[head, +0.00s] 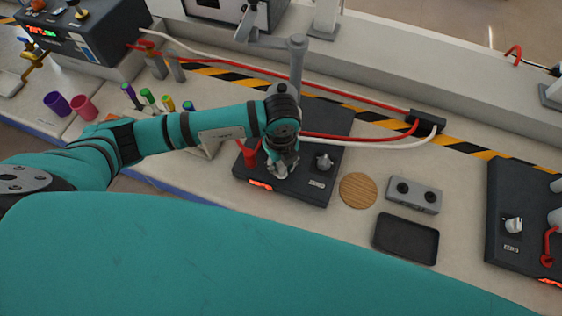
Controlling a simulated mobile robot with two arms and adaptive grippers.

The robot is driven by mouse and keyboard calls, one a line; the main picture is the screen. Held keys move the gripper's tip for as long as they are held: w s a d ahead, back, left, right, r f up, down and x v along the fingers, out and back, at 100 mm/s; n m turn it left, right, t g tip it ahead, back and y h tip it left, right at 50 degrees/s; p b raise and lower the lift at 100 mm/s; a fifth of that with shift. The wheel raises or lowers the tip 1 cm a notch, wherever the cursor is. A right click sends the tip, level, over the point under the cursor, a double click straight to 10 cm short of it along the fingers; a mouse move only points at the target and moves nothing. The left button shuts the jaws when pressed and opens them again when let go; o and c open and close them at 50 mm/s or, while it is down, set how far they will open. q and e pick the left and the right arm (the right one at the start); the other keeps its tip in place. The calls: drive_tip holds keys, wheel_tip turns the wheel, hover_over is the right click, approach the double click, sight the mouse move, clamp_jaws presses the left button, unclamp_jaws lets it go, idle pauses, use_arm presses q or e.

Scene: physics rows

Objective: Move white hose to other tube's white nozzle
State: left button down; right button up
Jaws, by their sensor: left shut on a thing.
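The white hose (399,145) leaves a dark clip on the back ledge and runs left, beside a red hose, to behind my left gripper (281,170). My left gripper points down over a black hot-plate-like unit (316,188) and is shut; its wrist hides most of what it holds, which appears to be the white hose's end. A red nozzle or hose end (249,157) is just left of it. A second black unit (498,221) stands at the right, with a red hose (548,245) and pale tube parts at the picture's edge. My right gripper is out of view.
A round wooden disc (358,190), a grey two-knob block (413,195) and a black tray (405,239) lie between the units. A metal post (297,65) rises behind my left gripper. Colored tubes and cups (84,107) stand left.

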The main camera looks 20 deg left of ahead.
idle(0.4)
use_arm(q)
drive_tip(key=shift+f, duration=0.3)
drive_tip(key=c, duration=0.6)
unclamp_jaws()
drive_tip(key=shift+r, duration=0.15)
drive_tip(key=shift+r+p, duration=0.35)
drive_tip(key=shift+r, duration=0.2)
drive_tip(key=shift+r+p, duration=2.15)
drive_tip(key=shift+r, duration=0.75)
